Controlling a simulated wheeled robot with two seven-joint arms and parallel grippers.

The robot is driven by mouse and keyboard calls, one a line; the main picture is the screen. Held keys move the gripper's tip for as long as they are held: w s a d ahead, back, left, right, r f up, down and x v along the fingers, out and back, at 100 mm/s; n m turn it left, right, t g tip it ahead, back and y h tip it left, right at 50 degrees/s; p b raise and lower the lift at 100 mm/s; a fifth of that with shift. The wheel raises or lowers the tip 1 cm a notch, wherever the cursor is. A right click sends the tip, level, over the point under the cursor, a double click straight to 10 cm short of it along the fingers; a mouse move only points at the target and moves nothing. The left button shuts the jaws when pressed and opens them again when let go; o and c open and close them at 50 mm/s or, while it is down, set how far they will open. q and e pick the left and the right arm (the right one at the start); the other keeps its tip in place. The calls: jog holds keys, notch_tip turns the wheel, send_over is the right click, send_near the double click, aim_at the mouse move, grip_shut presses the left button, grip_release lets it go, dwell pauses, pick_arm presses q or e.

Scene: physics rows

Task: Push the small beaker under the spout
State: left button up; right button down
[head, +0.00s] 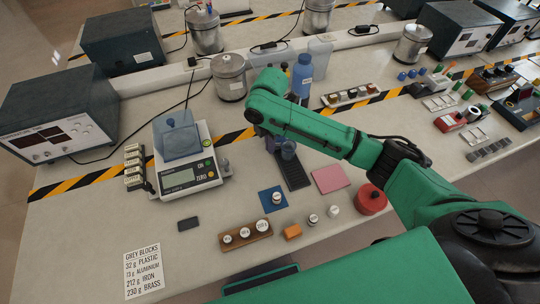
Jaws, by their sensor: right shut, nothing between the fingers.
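A small bluish see-through beaker (288,150) appears to stand upright on a dark strip (295,178) in the middle of the bench. My right gripper (269,146) points down just left of the beaker, shut and holding nothing. I cannot tell whether its fingers touch the beaker. I cannot make out a spout; a blue bottle (302,76) stands behind the arm. My left gripper is not in view.
A scale (190,178) with a blue box on it stands to the left.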

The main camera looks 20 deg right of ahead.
jog(key=d+b, duration=0.2)
jog(key=w+d+f+m+b, duration=0.1)
jog(key=d+b, duration=0.2)
jog(key=w+d+m+b, duration=0.1)
jog(key=d+b, duration=0.1)
jog(key=b, duration=0.1)
jog(key=shift+d+f+y, duration=0.3)
jog(key=shift+d, duration=0.1)
jog(key=d+r+m+y+b, duration=0.2)
jog(key=d+y+b, duration=0.1)
jog(key=d+b, duration=0.55)
jog(key=x, duration=0.2)
jog(key=d+p+x, duration=0.1)
jog(key=x, duration=0.2)
jog(key=p+x, duration=0.1)
jog(key=x, duration=0.2)
jog(key=shift+w+d+f, duration=0.2)
jog(key=shift+d+f, duration=0.1)
jog(key=shift+d, duration=0.05)
pick_arm(q)
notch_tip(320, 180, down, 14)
jog(key=p, duration=0.1)
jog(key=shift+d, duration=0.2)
pick_arm(e)
jog(key=shift+a+f, duration=0.15)
jog(key=shift+a, duration=1.95)
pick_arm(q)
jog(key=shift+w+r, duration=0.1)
